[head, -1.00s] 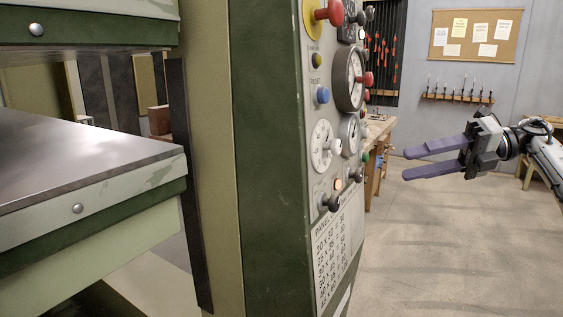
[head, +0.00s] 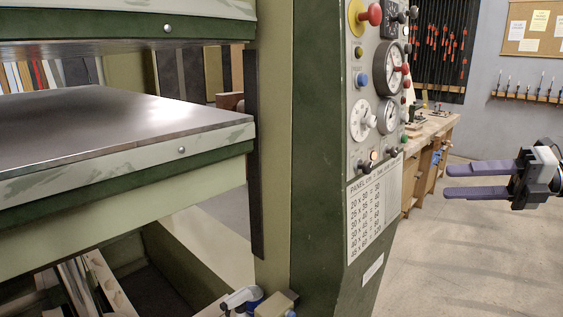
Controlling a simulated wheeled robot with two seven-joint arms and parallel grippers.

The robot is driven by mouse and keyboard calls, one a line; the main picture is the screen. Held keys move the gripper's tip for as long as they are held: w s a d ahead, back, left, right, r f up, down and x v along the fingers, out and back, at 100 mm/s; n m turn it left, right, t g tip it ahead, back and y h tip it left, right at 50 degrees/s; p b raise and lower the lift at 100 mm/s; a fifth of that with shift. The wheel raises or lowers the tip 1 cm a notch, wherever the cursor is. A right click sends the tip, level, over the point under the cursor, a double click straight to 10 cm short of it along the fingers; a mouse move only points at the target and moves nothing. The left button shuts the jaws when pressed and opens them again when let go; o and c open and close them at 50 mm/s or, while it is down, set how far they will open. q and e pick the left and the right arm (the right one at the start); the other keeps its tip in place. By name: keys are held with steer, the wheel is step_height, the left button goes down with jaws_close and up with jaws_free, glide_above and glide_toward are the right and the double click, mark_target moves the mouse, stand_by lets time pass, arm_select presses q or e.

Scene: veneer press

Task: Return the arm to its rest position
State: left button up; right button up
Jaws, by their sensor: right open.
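My right gripper (head: 447,181) is at the right edge of the head view, with its two purple fingers pointing left. The fingers are apart with nothing between them. It hangs in free air to the right of the press's control panel (head: 378,130), clear of it. Most of my right arm is outside the picture. My left gripper does not show.
A wooden workbench (head: 432,135) stands behind the panel. A corkboard (head: 535,32) hangs at the back right. The floor (head: 470,265) at right is clear.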

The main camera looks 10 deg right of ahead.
steer(key=w+a+f+m+t+h, duration=0.1)
steer(key=a+f+m+t, duration=0.15)
steer(key=f, duration=0.35)
steer(key=w+a+f+m+t, duration=0.1)
steer(key=w+f+m+t, duration=0.1)
steer(key=f+m, duration=0.3)
steer(key=s+f+m+t+h, duration=0.2)
steer(key=s+f+m+h, duration=0.15)
steer(key=f, duration=0.55)
steer(key=s+f+m+t+h, duration=0.1)
steer(key=s+f+m+h, duration=0.15)
steer(key=f+m, duration=0.45)
steer(key=s+f+m+g+h, duration=0.7)
steer(key=s+f, duration=1.5)
steer(key=s, duration=0.4)
steer(key=a+f+m+t+y, duration=0.1)
steer(key=a+m, duration=0.7)
steer(key=a, duration=1.3)
steer(key=shift+s+f+m+y, duration=0.25)
steer(key=shift+s+m+y, duration=0.05)
steer(key=shift+s+y, duration=0.15)
